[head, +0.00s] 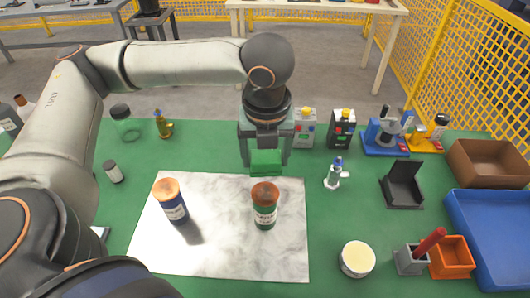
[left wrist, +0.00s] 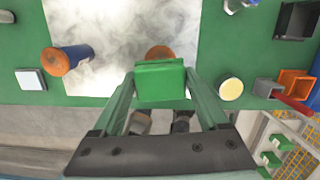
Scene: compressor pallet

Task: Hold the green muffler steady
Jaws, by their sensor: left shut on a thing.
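The green muffler (head: 266,161) is a small green block. It is between the fingers of my left gripper (head: 265,167), which is shut on it above the green table, just behind the marble slab. In the left wrist view the muffler (left wrist: 160,80) sits between the two fingertips of the left gripper (left wrist: 160,88), with its front face showing. The fingers touch it at both sides, and it looks level. My right gripper is in neither view.
Behind the gripper are a grey box (head: 304,128) and a black box (head: 341,129). A blue tray (head: 490,235) lies at right.

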